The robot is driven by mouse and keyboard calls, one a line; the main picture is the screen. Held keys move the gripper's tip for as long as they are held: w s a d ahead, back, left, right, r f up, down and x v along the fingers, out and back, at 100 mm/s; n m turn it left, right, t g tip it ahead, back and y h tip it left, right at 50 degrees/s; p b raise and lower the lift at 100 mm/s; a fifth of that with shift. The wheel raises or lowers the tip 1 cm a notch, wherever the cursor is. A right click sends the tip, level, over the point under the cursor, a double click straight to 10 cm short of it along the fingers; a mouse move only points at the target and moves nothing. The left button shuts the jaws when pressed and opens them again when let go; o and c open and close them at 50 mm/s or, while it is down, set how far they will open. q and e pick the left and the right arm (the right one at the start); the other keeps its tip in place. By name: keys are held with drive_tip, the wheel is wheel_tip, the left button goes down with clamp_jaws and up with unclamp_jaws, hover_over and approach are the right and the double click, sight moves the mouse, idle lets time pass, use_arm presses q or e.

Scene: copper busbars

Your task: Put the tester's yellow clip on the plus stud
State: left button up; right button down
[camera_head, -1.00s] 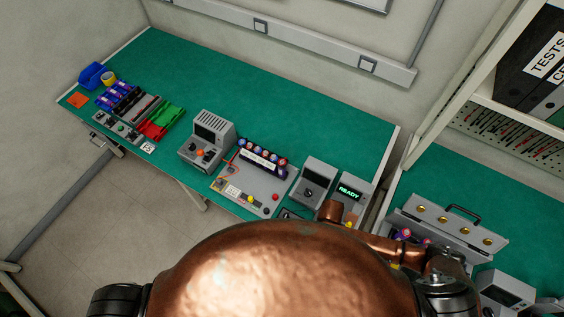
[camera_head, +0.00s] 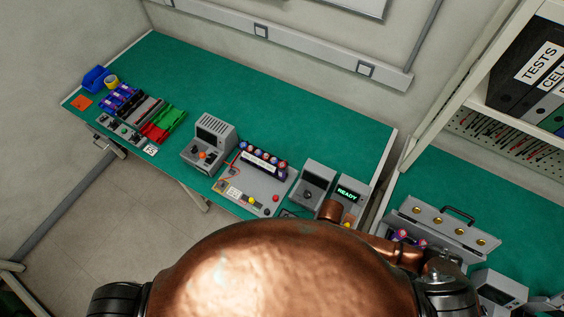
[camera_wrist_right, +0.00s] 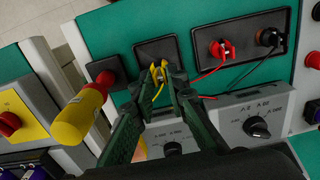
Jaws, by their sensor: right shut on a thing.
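In the right wrist view, my right gripper (camera_wrist_right: 157,82) is shut on the yellow clip (camera_wrist_right: 158,71), above a dark square pad (camera_wrist_right: 151,49). A red clip (camera_wrist_right: 221,48) is on another dark pad, with a red lead running from it. A black clip (camera_wrist_right: 268,38) is beside it. In the head view, a grey unit with a green READY display (camera_head: 348,193) stands at the bench's right end; my copper-coloured arm hides the area in front of it. I cannot make out the plus stud. My left gripper is out of view.
In the head view, a grey board with a row of cells (camera_head: 255,185) is on the green bench (camera_head: 270,105), whose back strip is clear.

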drive_tip(key=shift+r+p, duration=0.8)
drive_tip(key=shift+f, duration=0.1)
